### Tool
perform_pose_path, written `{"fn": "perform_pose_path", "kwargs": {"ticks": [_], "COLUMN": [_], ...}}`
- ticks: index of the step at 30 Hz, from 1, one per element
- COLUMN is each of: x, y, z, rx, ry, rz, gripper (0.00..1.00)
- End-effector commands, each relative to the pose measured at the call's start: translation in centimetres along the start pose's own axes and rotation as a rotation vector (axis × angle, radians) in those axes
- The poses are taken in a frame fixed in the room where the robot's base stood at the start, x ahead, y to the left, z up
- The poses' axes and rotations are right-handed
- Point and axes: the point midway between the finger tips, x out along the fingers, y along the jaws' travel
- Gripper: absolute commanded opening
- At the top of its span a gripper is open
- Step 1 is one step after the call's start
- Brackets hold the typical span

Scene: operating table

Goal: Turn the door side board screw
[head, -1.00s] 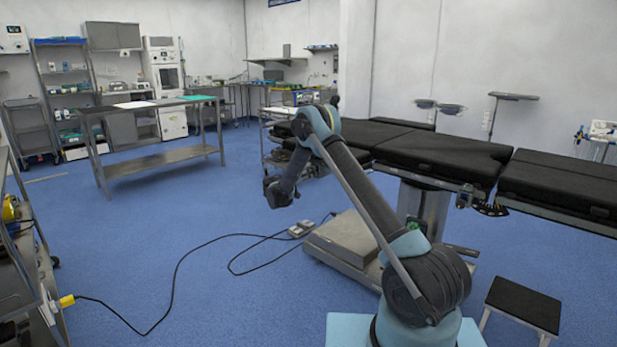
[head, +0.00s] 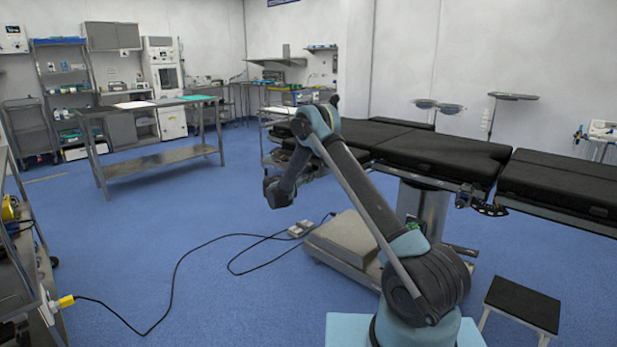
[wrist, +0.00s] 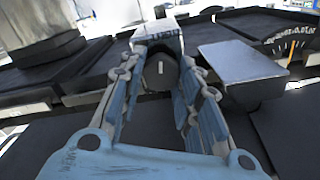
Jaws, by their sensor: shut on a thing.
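A dark round screw knob (wrist: 157,75) with a pale slot mark on its face is in the middle of the wrist view. It sits below a light metal block (wrist: 158,32) at the table's side. My gripper (wrist: 160,82) has its blue-grey fingers on both sides of the knob and is shut on it. The exact contact at the fingertips is hard to make out. In the head view my arm stands in front of the operating table (head: 440,155), and I cannot make out the gripper or the screw there.
In the wrist view a grey box-shaped part (wrist: 240,62) is close to the right finger, and black pads (wrist: 45,55) lie to the left. In the head view a black step stool (head: 522,303) stands at lower right. A cable (head: 175,285) crosses the open blue floor.

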Motion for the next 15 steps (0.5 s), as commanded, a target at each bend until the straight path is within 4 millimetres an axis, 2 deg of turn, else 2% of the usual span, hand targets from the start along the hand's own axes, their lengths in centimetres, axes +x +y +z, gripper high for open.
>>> {"fn": "perform_pose_path", "kwargs": {"ticks": [6,15], "x": [0.0,0.0], "y": [0.03,0.01], "z": [0.2,0.19], "rx": [0.1,0.152], "ry": [-0.004,-0.004], "rz": [0.0,-0.001], "gripper": [0.07,0.07]}}
